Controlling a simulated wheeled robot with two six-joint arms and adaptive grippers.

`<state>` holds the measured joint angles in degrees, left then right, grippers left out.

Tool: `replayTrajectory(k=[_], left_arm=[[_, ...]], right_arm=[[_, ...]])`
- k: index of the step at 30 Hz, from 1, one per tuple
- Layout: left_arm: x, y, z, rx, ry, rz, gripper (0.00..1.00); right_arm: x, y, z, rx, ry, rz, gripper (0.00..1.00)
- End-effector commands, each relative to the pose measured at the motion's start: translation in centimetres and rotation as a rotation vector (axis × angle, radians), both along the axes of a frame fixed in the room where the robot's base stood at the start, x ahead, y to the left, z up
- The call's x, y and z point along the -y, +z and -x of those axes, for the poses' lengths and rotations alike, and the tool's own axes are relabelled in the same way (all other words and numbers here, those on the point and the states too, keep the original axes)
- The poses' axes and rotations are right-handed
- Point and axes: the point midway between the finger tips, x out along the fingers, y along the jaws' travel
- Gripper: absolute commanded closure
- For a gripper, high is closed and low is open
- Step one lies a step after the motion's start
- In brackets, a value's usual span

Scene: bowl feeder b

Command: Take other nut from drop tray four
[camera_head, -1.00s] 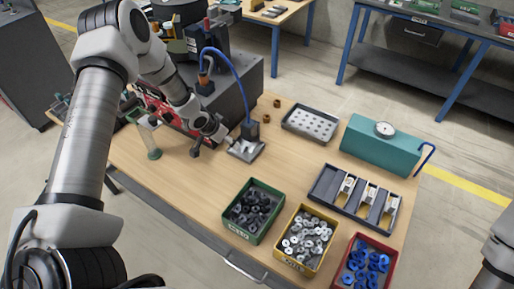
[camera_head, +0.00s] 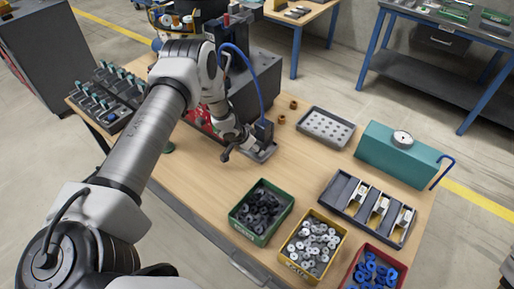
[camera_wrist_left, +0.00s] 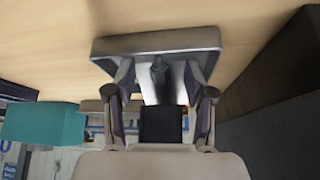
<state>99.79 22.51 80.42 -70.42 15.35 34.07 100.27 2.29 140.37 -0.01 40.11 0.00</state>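The small grey metal drop tray (camera_head: 268,153) is on the wooden table below a black head with a blue hose. In the left wrist view its rim (camera_wrist_left: 150,43) is at the top, with a sloping metal chute and a small dark piece, which I cannot identify, inside. My left gripper (camera_wrist_left: 160,80) is at the tray, its two fingers apart on either side of the chute; in the head view the left gripper (camera_head: 245,146) partly covers the tray. I see nothing held. Two brownish nut-like pieces (camera_head: 294,104) (camera_head: 281,119) lie behind the tray. My right gripper is not in view.
A green bin (camera_head: 238,228), a yellow bin (camera_head: 288,266) and a red bin (camera_head: 350,272) hold small parts at the front. A perforated grey tray (camera_head: 350,142), a teal box (camera_head: 375,153) and a dark compartment tray (camera_head: 335,197) stand right. The table's middle is clear.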

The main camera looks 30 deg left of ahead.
Motion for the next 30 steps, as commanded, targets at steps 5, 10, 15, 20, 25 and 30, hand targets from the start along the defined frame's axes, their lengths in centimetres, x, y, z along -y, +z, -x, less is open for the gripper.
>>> replayTrajectory(k=[5, 10, 15, 20, 25, 30], left_arm=[[0.0, 0.0, 0.0, 0.0, 0.0, 0.0, 1.0], [0.0, 0.0, 0.0, 0.0, 0.0, 0.0, 1.0], [0.0, 0.0, 0.0, 0.0, 0.0, 0.0, 1.0], [0.3, 0.3, 0.3, 0.001, 0.002, 0.001, 1.0], [0.5, 3.0, 0.5, 0.004, 0.001, 0.001, 1.0], [0.5, 7.2, 0.5, 0.004, 0.001, 0.001, 1.0]], right_arm=[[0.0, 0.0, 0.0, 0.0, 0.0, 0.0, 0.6], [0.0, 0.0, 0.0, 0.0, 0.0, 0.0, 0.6], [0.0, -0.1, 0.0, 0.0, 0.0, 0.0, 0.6], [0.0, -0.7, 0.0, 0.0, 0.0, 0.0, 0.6], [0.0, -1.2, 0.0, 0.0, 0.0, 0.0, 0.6], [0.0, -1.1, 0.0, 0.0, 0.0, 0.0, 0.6]])
